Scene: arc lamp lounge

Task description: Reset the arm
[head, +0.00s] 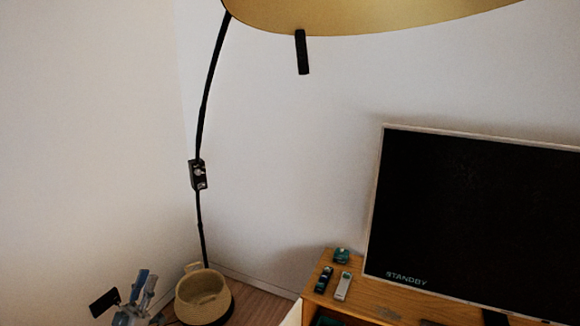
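My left gripper (132,300) shows at the lower left edge of the head view, in front of the pale wall and left of a woven basket. It has blue-grey links and a dark flat part on its left side. It is small and partly cut off by the bottom edge, so I cannot tell whether its fingers are open or shut. I see nothing held in it. My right gripper is not in view.
A woven basket (203,290) stands on the wooden floor. An arc lamp's dark pole (207,95) rises behind it to a gold shade (360,12).

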